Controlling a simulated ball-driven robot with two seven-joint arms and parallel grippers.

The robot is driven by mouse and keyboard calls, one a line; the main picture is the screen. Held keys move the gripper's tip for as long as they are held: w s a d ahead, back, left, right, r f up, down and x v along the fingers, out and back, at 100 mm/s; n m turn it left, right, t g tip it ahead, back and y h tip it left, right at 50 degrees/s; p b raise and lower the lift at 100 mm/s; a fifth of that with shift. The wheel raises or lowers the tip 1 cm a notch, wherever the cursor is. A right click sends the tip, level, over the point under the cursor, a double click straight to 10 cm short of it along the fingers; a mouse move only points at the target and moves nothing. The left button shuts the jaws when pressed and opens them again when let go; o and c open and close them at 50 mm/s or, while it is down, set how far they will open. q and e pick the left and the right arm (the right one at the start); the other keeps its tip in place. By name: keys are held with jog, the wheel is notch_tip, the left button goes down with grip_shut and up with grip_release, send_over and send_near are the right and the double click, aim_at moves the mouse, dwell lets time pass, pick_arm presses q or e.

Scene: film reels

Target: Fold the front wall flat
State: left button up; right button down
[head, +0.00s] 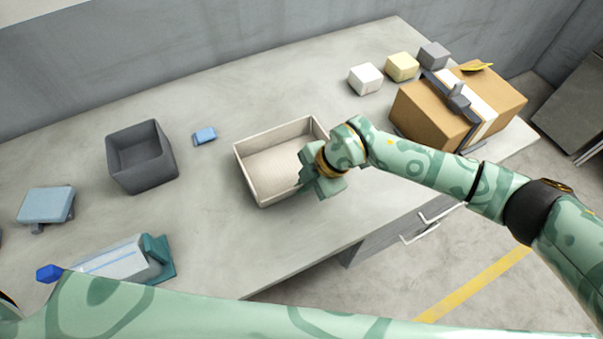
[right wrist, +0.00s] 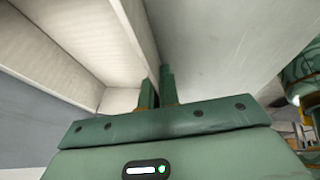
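A cream open-topped box (head: 250,180) stands on the grey table, its inside empty where I can see it. Its front wall (head: 279,197) is upright, and its right part is hidden behind my right gripper (head: 306,178). In the right wrist view, the two green fingers of that gripper (right wrist: 158,92) are close together, one on each side of a thin pale wall of the box (right wrist: 137,30). The gripper looks shut on this wall. My left gripper is not in view.
A dark grey bin (head: 155,180), a small blue block (head: 204,136), a light blue item (head: 46,204) and a teal-ended device (head: 120,260) stand to the left. A cardboard box (head: 420,110) and several small blocks, one white (head: 365,79), stand back right. Table around the cream box is clear.

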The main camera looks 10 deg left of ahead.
jog(key=p, duration=0.1)
jog(key=s+t+y+p, duration=0.1)
jog(key=p, duration=0.1)
jog(key=shift+d+r+t, duration=0.1)
jog(key=shift+d+t, duration=0.15)
jog(key=shift+t, duration=0.05)
jog(key=shift+s+d+f+n+t+y+p, duration=0.15)
jog(key=shift+f+n+t+y+p, duration=0.4)
jog(key=shift+p, duration=0.65)
jog(key=shift+r, duration=0.1)
jog(key=c, duration=1.6)
grip_release()
jog(key=shift+c, duration=0.2)
